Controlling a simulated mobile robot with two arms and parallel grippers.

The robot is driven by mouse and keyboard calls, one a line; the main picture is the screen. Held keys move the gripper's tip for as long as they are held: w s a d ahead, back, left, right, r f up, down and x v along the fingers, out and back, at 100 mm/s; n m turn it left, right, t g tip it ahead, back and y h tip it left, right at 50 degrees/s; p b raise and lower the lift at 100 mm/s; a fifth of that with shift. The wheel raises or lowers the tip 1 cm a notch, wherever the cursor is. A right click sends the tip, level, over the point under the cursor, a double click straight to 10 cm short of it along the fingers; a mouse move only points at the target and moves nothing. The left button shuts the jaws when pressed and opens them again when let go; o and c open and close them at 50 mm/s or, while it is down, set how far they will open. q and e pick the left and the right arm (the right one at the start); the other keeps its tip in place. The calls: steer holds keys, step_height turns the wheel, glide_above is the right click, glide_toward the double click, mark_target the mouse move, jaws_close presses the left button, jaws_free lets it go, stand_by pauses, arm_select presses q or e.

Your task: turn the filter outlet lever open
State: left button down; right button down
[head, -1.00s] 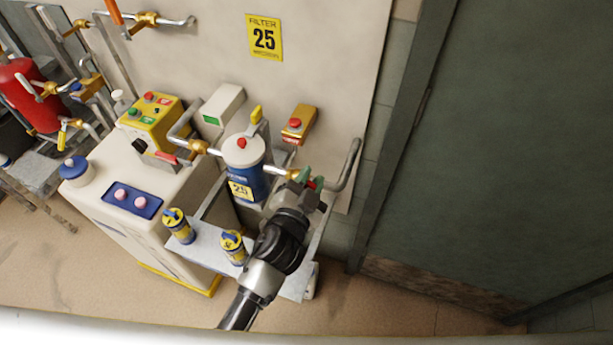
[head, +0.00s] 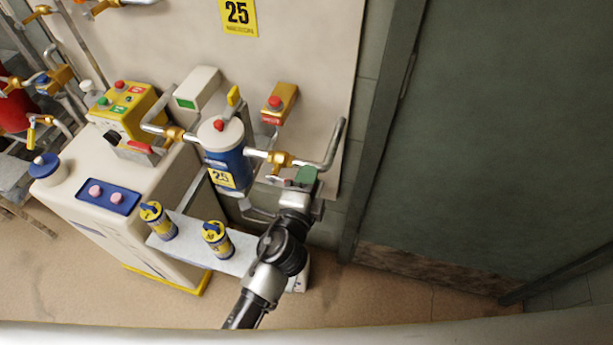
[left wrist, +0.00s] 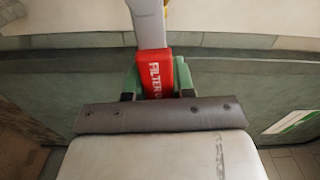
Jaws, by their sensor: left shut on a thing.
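The filter (head: 228,165) is a blue canister with a white top, a red knob and a yellow 25 label. A brass valve (head: 281,159) sits on the pipe at its right side. My left gripper (head: 303,182) is just below and right of this valve. In the left wrist view the red lever (left wrist: 154,72), with white lettering that begins FILTER, sits between the green finger pads. The gripper is shut on it. A grey shank (left wrist: 148,22) runs up from the red grip. In the head view the gripper hides the red grip. My right gripper is not in view.
A bent pipe (head: 334,145) rises right of the valve. A yellow box with a red button (head: 279,103) is above. Two yellow-blue canisters (head: 158,221) stand on a low shelf at left, beside a white cabinet (head: 100,225). A dark green door (head: 490,150) fills the right.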

arm_select(q)
steer(key=shift+f+m, duration=0.5)
steer(key=shift+m, duration=0.1)
steer(key=c, duration=0.9)
jaws_free()
steer(key=shift+c, duration=0.2)
steer(key=b+v, duration=0.2)
steer(key=v, duration=0.9)
steer(key=shift+b, duration=0.4)
